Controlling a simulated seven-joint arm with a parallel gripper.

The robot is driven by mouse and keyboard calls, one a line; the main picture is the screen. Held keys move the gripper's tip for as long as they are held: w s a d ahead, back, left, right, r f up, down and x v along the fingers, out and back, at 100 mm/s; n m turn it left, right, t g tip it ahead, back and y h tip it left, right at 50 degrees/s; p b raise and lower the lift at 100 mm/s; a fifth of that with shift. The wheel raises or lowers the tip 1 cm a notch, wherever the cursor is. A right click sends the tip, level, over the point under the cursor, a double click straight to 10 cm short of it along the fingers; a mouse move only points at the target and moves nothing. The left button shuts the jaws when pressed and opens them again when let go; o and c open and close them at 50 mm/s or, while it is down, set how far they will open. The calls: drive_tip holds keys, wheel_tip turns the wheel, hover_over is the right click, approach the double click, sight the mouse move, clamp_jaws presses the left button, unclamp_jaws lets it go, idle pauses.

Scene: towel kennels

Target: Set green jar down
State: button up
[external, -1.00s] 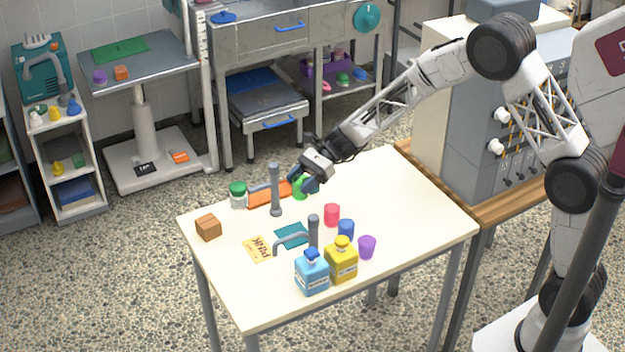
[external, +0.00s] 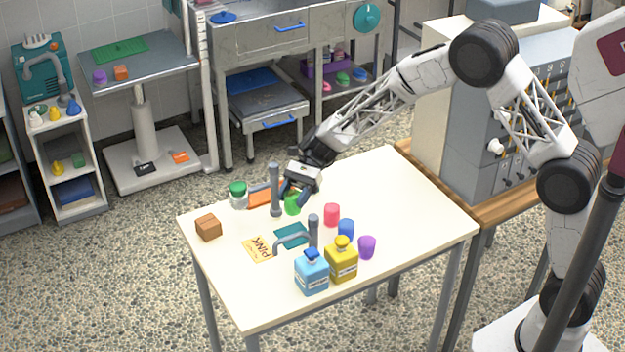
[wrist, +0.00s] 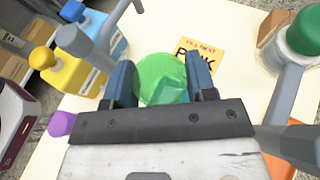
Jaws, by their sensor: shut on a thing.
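The green jar (external: 292,204) is between the fingers of my gripper (external: 297,196), just right of the tall grey post. In the wrist view the green jar (wrist: 160,78) sits between the two blue fingertips of my gripper (wrist: 160,82), which are shut on it. The jar is at or just above the table top (external: 400,205); I cannot tell whether it touches. The fingers hide part of its sides.
A grey post (external: 275,190) stands close left of the jar, with an orange block (external: 262,195) and a green-lidded glass jar (external: 238,196) beyond. Red (external: 332,214), blue (external: 346,230) and purple (external: 367,246) cups and two bottles stand in front. The table's right side is clear.

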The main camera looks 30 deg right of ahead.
sight(293, 211)
drive_tip(key=shift+f, duration=2.6)
drive_tip(key=shift+f, duration=0.1)
drive_tip(key=shift+f, duration=1.75)
drive_tip(key=shift+f, duration=0.15)
drive_tip(key=o, duration=0.9)
drive_tip(key=shift+w+d+r, duration=0.1)
drive_tip(key=shift+d+r, duration=0.05)
drive_tip(key=shift+r, duration=0.05)
drive_tip(key=v, duration=1.1)
drive_tip(key=shift+w+d+r, duration=0.15)
drive_tip(key=shift+d+r, duration=0.05)
drive_tip(key=shift+d, duration=0.05)
